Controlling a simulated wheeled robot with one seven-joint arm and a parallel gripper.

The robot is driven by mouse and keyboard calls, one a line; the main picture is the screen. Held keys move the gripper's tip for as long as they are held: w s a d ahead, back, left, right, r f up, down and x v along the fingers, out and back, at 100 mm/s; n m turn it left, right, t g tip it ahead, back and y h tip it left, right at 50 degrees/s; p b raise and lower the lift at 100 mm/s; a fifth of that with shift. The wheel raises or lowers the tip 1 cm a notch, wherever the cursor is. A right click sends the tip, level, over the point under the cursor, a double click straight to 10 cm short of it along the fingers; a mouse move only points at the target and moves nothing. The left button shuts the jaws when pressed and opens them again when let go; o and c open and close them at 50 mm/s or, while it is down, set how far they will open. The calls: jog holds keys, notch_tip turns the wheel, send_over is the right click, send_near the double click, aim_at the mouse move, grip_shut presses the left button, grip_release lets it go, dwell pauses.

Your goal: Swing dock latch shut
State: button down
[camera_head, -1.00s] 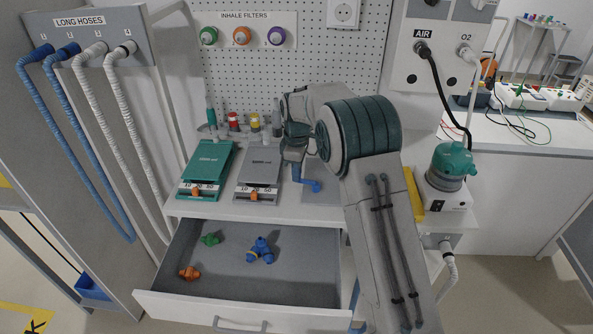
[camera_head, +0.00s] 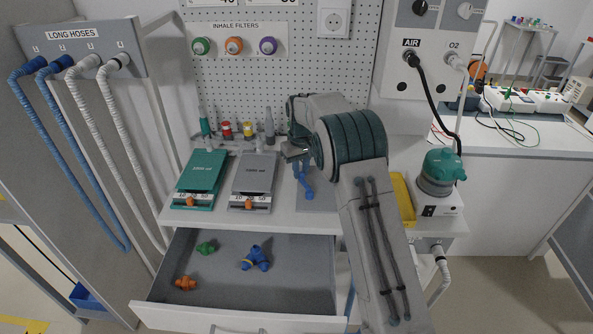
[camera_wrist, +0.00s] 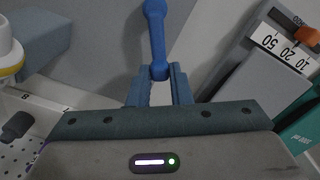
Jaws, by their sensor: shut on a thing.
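The dock latch (camera_head: 304,182) is a blue lever with a rounded end, at the grey plate on the right part of the cart top. In the wrist view the latch (camera_wrist: 155,35) runs up from between my fingertips to its rounded end. My gripper (camera_head: 297,163) is low over the plate, mostly hidden behind my own arm in the head view. In the wrist view my gripper (camera_wrist: 159,78) has its two blue-grey fingers closed around the near end of the lever. How the latch meets the dock is hard to see.
Left of the latch stand a grey test lung (camera_head: 254,178) and a green one (camera_head: 200,177). Bottles stand behind them. Below, an open drawer (camera_head: 215,290) holds several coloured connectors. A humidifier (camera_head: 440,175) stands to the right.

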jog(key=m, duration=0.1)
jog(key=d+m, duration=0.1)
jog(key=shift+w+d+m, duration=0.2)
jog(key=shift+w+m, duration=0.05)
jog(key=shift+m, duration=0.05)
jog(key=shift+d+m, duration=0.4)
jog(key=shift+m, duration=0.4)
jog(key=shift+d+m, duration=0.4)
jog(key=shift+m, duration=0.4)
jog(key=c, duration=1.3)
grip_release()
notch_tip(320, 180, up, 14)
jog(key=shift+f+b, duration=0.1)
jog(key=shift+b, duration=0.2)
